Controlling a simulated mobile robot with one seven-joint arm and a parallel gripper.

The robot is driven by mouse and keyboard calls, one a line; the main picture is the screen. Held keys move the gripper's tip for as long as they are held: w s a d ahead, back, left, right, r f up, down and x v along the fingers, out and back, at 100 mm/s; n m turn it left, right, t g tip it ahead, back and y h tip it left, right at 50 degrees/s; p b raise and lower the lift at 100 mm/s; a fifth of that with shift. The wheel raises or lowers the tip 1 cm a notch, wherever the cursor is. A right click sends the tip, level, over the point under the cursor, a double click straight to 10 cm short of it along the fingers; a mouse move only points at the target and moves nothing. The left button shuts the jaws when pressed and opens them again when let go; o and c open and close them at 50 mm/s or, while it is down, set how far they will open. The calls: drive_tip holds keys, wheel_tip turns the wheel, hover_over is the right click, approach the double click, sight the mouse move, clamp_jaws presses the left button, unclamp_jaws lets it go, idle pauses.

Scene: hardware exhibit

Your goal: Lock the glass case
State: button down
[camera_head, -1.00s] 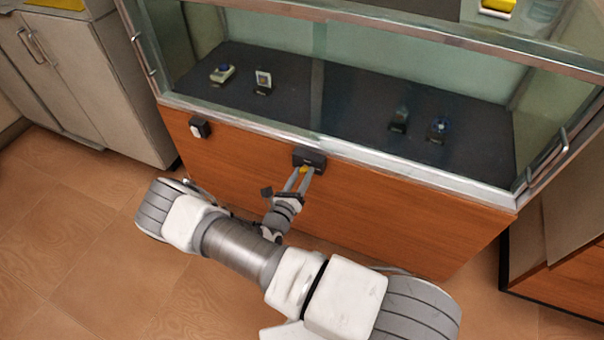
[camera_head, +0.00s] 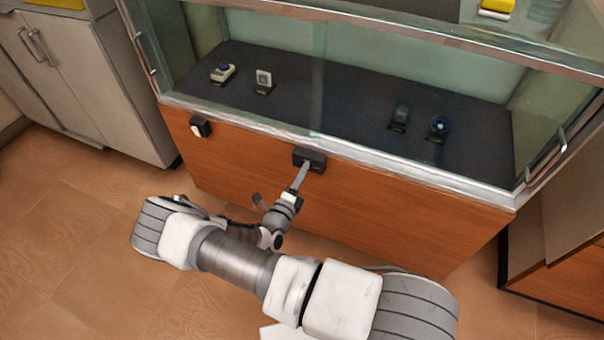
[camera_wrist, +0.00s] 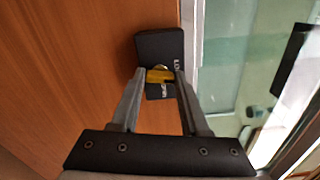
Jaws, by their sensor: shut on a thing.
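The glass case (camera_head: 330,133) has a wooden front panel below its glass. A black lock box (camera_head: 318,161) is fixed on that panel, just under the metal rim. It also shows in the wrist view (camera_wrist: 160,46). A yellow key or knob (camera_wrist: 159,75) sits at the lock's face, with lettering partly hidden beside it. My gripper (camera_head: 304,168) reaches up to the lock from below. In the wrist view my gripper (camera_wrist: 160,80) has its two fingertips on either side of the yellow piece, shut on it. In the head view the yellow piece is hidden.
A small black and white box (camera_head: 199,127) is mounted on the panel to the left. Several small exhibits stand inside the case on a dark floor. A grey cabinet (camera_head: 85,80) stands at the left. Tiled floor (camera_head: 60,250) is open in front.

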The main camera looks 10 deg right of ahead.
drive_tip(key=shift+s+n, duration=0.1)
drive_tip(key=shift+n, duration=1)
drive_tip(key=shift+c, duration=2)
unclamp_jaws()
drive_tip(key=p+v, duration=0.2)
drive_tip(key=v, duration=1.5)
drive_tip(key=shift+s+a, duration=0.15)
drive_tip(key=shift+r, duration=0.1)
